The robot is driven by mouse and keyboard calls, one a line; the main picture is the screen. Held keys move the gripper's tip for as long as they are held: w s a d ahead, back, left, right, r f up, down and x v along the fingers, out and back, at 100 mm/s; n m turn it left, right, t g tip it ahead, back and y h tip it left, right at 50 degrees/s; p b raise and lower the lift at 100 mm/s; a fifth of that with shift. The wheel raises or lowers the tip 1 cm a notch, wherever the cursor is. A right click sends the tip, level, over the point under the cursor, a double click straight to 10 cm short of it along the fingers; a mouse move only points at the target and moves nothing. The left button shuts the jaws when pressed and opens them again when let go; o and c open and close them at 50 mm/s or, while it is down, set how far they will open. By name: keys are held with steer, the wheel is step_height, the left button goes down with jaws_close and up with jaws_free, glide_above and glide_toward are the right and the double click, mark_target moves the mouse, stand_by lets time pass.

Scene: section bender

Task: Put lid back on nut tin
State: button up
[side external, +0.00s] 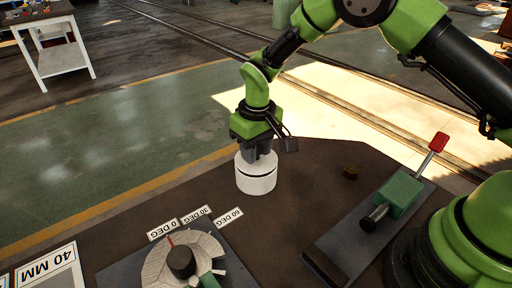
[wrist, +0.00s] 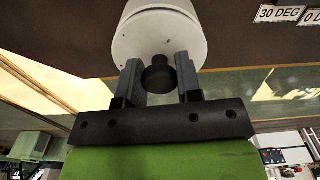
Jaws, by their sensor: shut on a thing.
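The white round nut tin (side external: 256,184) stands upright on the brown tabletop. The white lid (side external: 243,164) is on or just over its top. A thin dark line runs around between lid and tin, and I cannot tell whether it is a gap or a seam. My gripper (side external: 261,156) points down from above, with its fingers at the lid. In the wrist view my gripper (wrist: 158,68) is shut on the dark knob of the lid (wrist: 160,43), one finger on each side of the knob (wrist: 159,77).
A round angle dial (side external: 183,262) with degree labels stands in front. A white side table (side external: 52,45) is far back.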

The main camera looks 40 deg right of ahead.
stand_by(0.4)
steer(key=o, duration=1.6)
steer(key=shift+c, duration=0.2)
steer(key=shift+r, duration=3.5)
jaws_close()
steer(key=shift+f, duration=0.15)
